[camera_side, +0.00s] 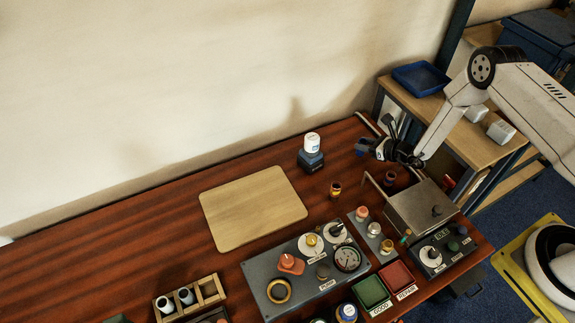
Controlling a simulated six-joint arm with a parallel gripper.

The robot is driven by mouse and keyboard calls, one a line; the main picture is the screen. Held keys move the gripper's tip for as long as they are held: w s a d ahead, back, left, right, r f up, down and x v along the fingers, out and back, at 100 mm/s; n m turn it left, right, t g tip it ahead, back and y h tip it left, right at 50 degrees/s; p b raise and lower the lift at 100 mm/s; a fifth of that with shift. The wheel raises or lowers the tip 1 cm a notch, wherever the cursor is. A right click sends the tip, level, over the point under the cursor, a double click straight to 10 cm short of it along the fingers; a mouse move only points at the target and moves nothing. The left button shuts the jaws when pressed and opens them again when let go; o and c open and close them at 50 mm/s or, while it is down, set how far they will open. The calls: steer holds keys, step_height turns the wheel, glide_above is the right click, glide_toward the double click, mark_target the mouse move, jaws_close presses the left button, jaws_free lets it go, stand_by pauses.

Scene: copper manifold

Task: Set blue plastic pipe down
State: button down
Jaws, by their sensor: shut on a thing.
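My gripper (374,147) is at the back right of the wooden table, pointing left. It is shut on a small dark blue piece, the blue plastic pipe (362,145), at its fingertips. The pipe is small in this view, and the fingers partly hide it. I cannot tell whether it touches the table or hangs just above it.
A white-capped bottle on a dark blue base (311,150) stands left of my gripper. A copper fitting (335,189) and a grey metal box (421,207) stand nearer. A pale board (253,208) lies mid-table. Green (370,291) and red (396,276) trays sit in front.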

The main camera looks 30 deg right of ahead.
steer(key=shift+f, duration=0.55)
steer(key=shift+f, duration=0.1)
steer(key=shift+c, duration=1.8)
jaws_free()
steer(key=shift+s+d+r, duration=0.15)
steer(key=shift+s+r, duration=0.15)
steer(key=v, duration=1.1)
steer(key=shift+s, duration=0.15)
